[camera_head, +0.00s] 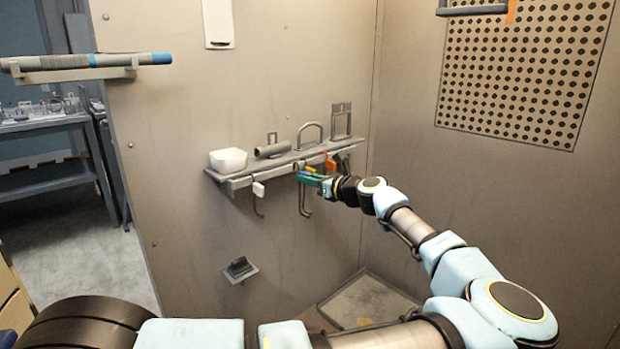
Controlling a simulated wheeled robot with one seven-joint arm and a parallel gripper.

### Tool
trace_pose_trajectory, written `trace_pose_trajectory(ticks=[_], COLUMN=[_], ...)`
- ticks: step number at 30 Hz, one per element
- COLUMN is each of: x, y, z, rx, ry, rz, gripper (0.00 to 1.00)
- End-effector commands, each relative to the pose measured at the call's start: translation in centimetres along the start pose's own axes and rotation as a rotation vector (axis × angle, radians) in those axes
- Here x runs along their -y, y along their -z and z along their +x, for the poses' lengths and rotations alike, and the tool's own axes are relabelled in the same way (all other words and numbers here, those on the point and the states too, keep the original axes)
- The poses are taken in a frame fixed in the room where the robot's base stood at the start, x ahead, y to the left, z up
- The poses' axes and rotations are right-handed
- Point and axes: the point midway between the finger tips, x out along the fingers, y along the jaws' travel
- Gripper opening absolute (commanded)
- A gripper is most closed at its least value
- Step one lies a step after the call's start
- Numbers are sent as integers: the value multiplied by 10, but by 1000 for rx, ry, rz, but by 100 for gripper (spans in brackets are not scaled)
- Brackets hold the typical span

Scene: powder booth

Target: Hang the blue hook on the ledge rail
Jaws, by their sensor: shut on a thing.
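The ledge rail (240,183) runs along the front of a grey wall shelf in the middle of the view. My gripper (306,178) has reached the rail from the right and is shut on the blue hook (308,169). A small blue and yellow patch of the hook shows at the jaws, close against the rail. A grey J-shaped hook end (304,204) hangs below the jaws; I cannot tell whether it belongs to the blue hook. The jaws hide most of the contact, so I cannot tell whether the hook rests on the rail.
A white-tagged hook (258,189) hangs left of my gripper, and an orange piece (330,165) is close on its right. A white bowl (228,160) and several metal fittings stand on the shelf. A small wall bracket (240,269) and a floor tray (368,298) are below.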

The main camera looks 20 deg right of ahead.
Motion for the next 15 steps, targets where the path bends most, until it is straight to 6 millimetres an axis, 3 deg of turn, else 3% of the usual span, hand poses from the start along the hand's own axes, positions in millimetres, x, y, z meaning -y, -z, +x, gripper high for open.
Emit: trace_pose_trajectory(ticks=[15], x=[0], y=[-4], z=[39], rx=[1], ry=[-1], rz=[0], gripper=[0])
